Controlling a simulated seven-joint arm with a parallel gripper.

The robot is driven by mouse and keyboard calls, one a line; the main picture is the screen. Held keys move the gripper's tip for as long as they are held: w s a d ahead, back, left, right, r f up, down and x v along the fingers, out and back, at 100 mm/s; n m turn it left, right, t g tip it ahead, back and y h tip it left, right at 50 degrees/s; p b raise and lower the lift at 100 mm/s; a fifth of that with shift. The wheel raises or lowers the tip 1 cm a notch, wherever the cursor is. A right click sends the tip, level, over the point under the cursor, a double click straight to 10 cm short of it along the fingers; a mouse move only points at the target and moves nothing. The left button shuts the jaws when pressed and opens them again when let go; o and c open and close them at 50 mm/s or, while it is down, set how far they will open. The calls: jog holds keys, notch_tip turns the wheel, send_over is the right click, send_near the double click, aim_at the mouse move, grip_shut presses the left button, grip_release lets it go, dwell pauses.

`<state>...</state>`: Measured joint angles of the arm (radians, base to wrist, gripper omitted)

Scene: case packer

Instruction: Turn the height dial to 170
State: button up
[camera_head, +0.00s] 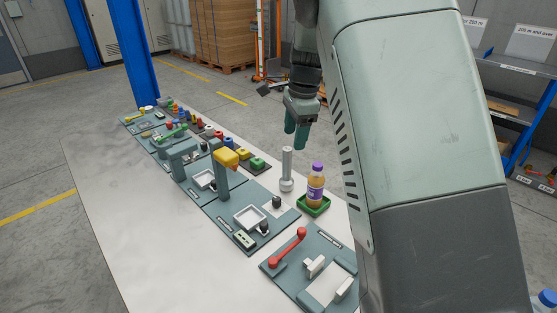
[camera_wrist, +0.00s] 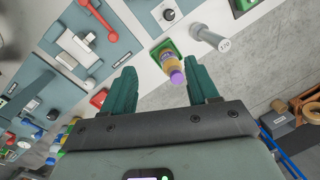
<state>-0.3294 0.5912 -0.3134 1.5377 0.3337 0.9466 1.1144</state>
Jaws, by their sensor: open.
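A dark knob on a pale plate, which looks like a dial, stands on the bench near the grey post in the head view (camera_head: 277,202). A dark knob on a white plate also shows at the top of the wrist view (camera_wrist: 169,14). I cannot read any scale or pointer setting on it. My gripper (camera_head: 296,136) is open and empty, high above the bench's right side, apart from the knob. In the wrist view its green fingers (camera_wrist: 163,82) are spread wide, with nothing between them.
A bottle with a purple cap (camera_head: 316,186) stands in a green tray (camera_head: 318,209). Beside it rises a grey post (camera_head: 286,171) with a small, hard-to-read number on top. A red lever (camera_head: 289,247) is nearer.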

aim_at(277, 199)
jog(key=w+a+f+m, duration=0.1)
jog(key=f, duration=0.8)
jog(key=w+a+f+m, duration=0.1)
jog(key=w+a+f, duration=0.1)
jog(key=f, duration=0.7)
jog(key=w+a+f+m+g+h, duration=0.1)
jog(key=w+f+m, duration=0.1)
jog(key=f, duration=0.7)
jog(key=shift+w+a+f, duration=0.2)
jog(key=shift+a+f, duration=0.2)
jog(key=c, duration=1)
jog(key=shift+c, duration=0.2)
